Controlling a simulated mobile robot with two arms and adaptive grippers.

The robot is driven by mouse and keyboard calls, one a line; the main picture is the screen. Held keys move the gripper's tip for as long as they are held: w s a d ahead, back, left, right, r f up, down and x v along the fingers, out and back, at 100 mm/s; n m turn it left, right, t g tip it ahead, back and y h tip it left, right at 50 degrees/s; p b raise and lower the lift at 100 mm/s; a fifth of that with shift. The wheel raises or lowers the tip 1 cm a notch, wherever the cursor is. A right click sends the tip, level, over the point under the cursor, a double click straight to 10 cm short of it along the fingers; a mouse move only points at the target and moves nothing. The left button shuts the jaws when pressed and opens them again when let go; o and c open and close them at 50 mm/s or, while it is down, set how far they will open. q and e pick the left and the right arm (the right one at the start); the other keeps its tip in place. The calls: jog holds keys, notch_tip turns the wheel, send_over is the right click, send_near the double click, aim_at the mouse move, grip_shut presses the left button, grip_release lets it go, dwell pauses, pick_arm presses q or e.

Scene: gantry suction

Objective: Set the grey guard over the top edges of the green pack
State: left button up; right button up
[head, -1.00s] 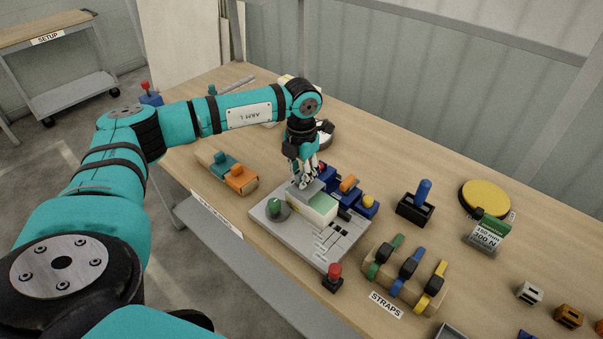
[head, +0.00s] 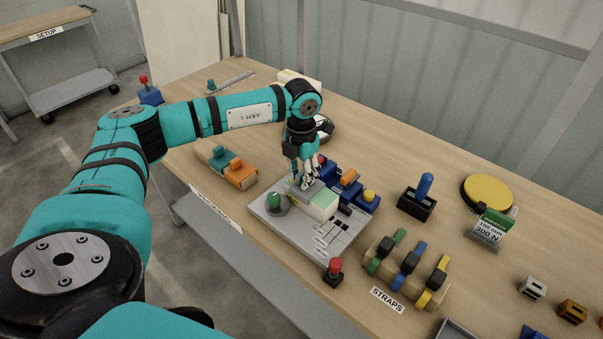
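The green pack (head: 323,206), pale with a green top, sits on a grey fixture plate (head: 325,238) near the table's front edge. My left gripper (head: 308,183) points down at the pack's far left part. Its fingers appear closed on the small grey guard (head: 314,189), which is at the pack's top. The fingers partly hide the guard, and I cannot tell whether it touches the pack or sits squarely on its edges. My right gripper is out of view.
Blue clamp blocks with orange and yellow knobs (head: 369,196) stand behind the pack. A green knob (head: 274,201) stands on the plate's left. A red button (head: 334,270) and a strap rack (head: 407,270) lie to the right. Free tabletop lies farther back.

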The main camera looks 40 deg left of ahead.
aim_at(301, 173)
pick_arm(q)
jog(key=shift+o, duration=1.2)
notch_tip(301, 173, up, 12)
